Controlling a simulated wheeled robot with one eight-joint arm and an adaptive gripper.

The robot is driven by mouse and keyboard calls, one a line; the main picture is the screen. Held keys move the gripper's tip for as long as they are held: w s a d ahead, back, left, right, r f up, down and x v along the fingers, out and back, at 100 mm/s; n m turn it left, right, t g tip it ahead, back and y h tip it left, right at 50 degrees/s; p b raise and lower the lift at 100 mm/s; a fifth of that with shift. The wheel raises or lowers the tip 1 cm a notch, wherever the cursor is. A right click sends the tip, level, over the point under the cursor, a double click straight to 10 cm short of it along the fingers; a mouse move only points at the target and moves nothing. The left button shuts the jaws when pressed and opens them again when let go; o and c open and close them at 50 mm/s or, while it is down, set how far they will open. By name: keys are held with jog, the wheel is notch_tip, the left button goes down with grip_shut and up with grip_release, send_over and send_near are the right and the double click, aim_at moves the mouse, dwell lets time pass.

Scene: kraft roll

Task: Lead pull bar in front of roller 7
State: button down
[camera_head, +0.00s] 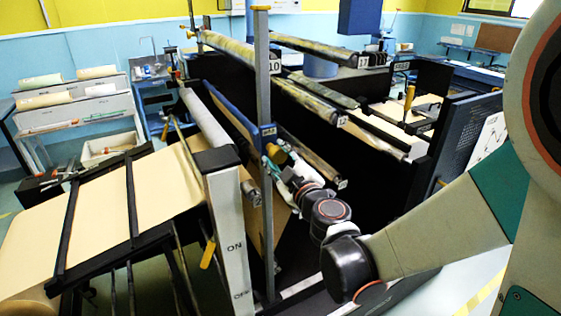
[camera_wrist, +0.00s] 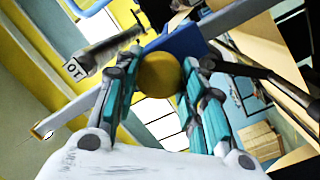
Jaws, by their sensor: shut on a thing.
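My gripper (camera_head: 278,157) is shut on a round yellow knob (camera_wrist: 160,73). The knob sits at the near end of a blue bar, which appears to be the pull bar (camera_head: 232,110); the bar also shows in the wrist view (camera_wrist: 182,41). In the head view the gripper is just right of a grey upright post, low among the rollers, and the knob is partly hidden by the fingers.
A roller tagged 10 (camera_head: 232,45) runs above the bar. The grey post (camera_head: 263,200) stands close left of my gripper. A white ON/OFF panel (camera_head: 229,235) and a table with kraft paper (camera_head: 105,215) are at left. A dark perforated panel (camera_head: 465,135) stands at right.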

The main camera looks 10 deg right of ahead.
notch_tip(320, 180, up, 19)
jog(key=p, duration=1.3)
jog(key=shift+s+a+p, duration=0.2)
jog(key=shift+a+p, duration=0.05)
jog(key=shift+p, duration=0.1)
